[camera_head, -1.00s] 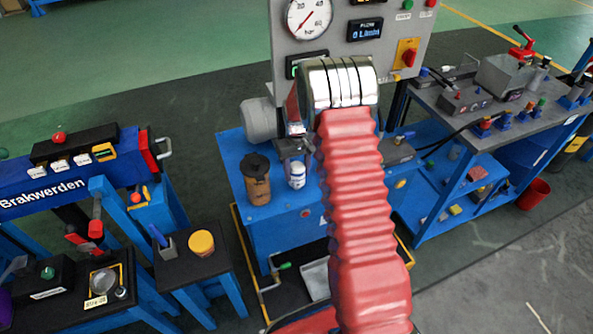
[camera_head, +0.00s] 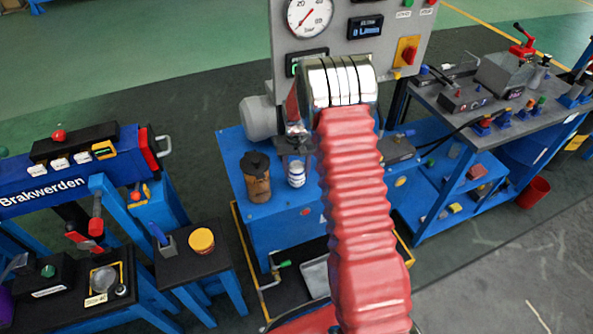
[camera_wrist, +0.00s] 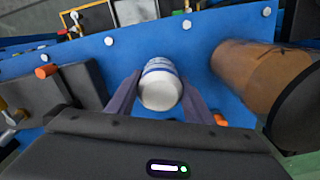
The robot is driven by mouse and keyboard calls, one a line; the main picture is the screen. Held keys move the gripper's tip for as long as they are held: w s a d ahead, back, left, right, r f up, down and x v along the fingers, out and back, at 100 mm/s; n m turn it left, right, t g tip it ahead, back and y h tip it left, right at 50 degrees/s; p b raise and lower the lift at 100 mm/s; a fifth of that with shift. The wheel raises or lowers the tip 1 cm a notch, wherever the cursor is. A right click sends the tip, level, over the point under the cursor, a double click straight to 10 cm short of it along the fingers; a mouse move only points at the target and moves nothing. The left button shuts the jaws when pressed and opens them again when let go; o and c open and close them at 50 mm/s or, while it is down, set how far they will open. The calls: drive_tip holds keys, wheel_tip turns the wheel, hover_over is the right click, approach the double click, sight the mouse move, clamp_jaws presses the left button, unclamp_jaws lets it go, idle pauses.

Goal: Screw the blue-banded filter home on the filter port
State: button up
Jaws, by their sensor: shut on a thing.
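The blue-banded filter is a small white canister with blue bands (camera_head: 296,174); it shows in the head view on the blue bench, just left of my red-sleeved arm. In the wrist view the filter (camera_wrist: 160,86) sits between the two fingers of my gripper (camera_wrist: 161,98), which is shut on it. Its white rounded end faces the wrist camera. My arm's metal wrist hides most of the gripper in the head view. The filter port cannot be made out, and I cannot tell whether the filter touches it.
A brown canister with a dark cap (camera_head: 256,178) stands close left of the filter; it also shows in the wrist view (camera_wrist: 262,75). The grey gauge panel (camera_head: 345,75) rises behind. A small dark table with a yellow-lidded pot (camera_head: 201,240) stands at left, a tool bench (camera_head: 470,110) at right.

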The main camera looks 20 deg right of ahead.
drive_tip(key=shift+m, duration=0.7)
drive_tip(key=shift+m, duration=2.6)
drive_tip(key=shift+d, duration=0.1)
drive_tip(key=shift+m, duration=2.5)
drive_tip(key=shift+m, duration=2.6)
drive_tip(key=shift+m, duration=0.3)
